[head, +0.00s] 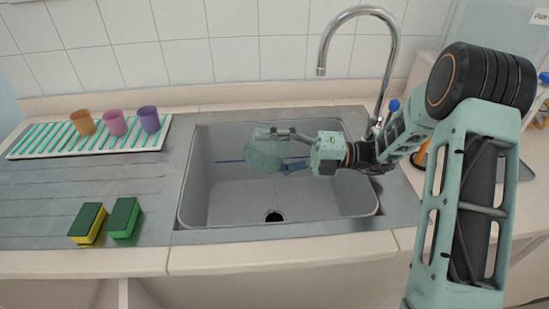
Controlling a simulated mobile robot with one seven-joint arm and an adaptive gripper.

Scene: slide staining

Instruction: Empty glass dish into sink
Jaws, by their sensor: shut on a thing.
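The glass dish (264,157) is a translucent, greenish-tinted piece held over the sink. My gripper (287,150) is shut on it, reaching in from the right. The dish looks tilted, but its exact angle and whether any liquid is in it cannot be told. The sink (230,205) is a grey rectangular basin with a dark drain (273,216) near its front. The dish is above the back part of the basin, left of my gripper's body.
A curved metal faucet (393,60) rises behind the sink, close to my arm. Left, a striped rack (40,142) holds orange, pink and purple cups. Two green-topped sponges (88,222) (124,218) lie on the drainboard (60,190). The basin front is free.

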